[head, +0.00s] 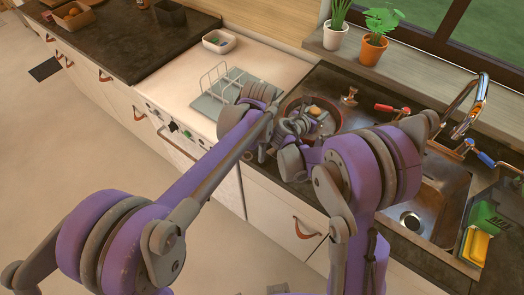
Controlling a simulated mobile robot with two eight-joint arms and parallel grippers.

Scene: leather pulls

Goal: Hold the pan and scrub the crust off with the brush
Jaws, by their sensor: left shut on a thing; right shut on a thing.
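The round pan (291,102), with a reddish-brown rim, sits on the dark counter left of the sink. My arms and grippers cover much of it, and any crust inside cannot be made out. My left gripper (279,128) is at the pan's near left side and is shut, apparently on the pan's handle, which is hidden. My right gripper (311,124) is over the pan and is shut on what looks like the brush (315,110), of which a small yellowish-tan top shows. Whether its bristles touch the pan is hidden.
The sink (447,182) with its tall tap (477,98) lies to the right. A wire dish rack (214,86) stands left of the pan. Potted plants (372,47) line the sill. A green box (485,218) and yellow sponge (476,246) sit at far right.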

